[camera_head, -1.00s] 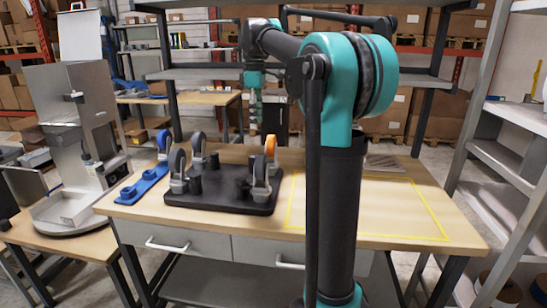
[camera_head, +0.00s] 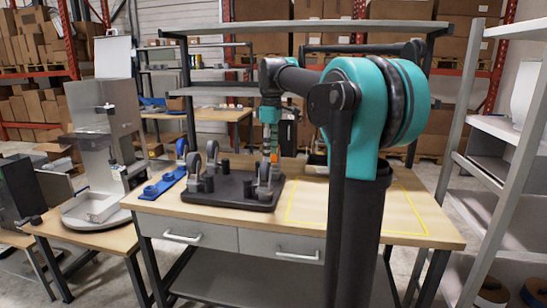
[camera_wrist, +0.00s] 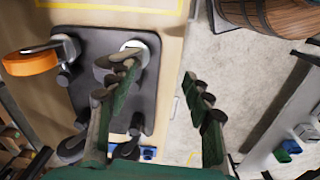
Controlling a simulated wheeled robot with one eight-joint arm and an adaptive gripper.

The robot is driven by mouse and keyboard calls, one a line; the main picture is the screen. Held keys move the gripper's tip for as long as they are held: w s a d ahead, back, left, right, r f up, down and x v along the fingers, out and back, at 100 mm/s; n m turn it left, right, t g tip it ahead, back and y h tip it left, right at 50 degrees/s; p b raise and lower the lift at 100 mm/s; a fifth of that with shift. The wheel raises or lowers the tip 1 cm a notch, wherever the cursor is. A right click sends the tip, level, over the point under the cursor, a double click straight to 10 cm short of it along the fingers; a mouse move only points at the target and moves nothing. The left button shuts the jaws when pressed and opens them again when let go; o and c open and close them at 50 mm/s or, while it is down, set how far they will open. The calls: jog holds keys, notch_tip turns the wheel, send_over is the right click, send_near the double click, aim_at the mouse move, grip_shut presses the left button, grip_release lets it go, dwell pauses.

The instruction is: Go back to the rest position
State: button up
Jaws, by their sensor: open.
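My gripper (camera_head: 270,130) hangs from my arm, fingers pointing down, over the back right of a black plate (camera_head: 228,199) in the head view. In the wrist view, my gripper (camera_wrist: 160,100) has its two green fingers wide apart with nothing between them. The black plate (camera_wrist: 90,85) carries several grey caster wheels and one orange wheel (camera_wrist: 30,63). The left finger hides part of the plate and a caster. In the head view the orange wheel is mostly hidden behind my gripper and a grey caster.
The plate rests on a wooden workbench (camera_head: 400,232) with a yellow outlined area (camera_head: 330,208), largely clear though partly hidden by my arm. A blue holder (camera_head: 160,187) lies left of the plate. A metal dispenser (camera_head: 95,150) stands at left; a shelf rack (camera_head: 500,160) stands at right.

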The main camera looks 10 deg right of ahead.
jog(key=shift+s+f, duration=0.3)
jog(key=shift+s, duration=0.25)
jog(key=s+d+f+m+t, duration=0.1)
jog(key=s+f+m, duration=0.5)
jog(key=s+f, duration=0.7)
jog(key=s+d+f+m+t, duration=0.2)
jog(key=s+f+m, duration=0.4)
jog(key=s+f, duration=0.7)
notch_tip(320, 180, down, 6)
jog(key=shift+d+r+t, duration=0.1)
jog(key=shift+d+t, duration=0.1)
jog(key=shift+t, duration=0.2)
jog(key=shift+w, duration=0.1)
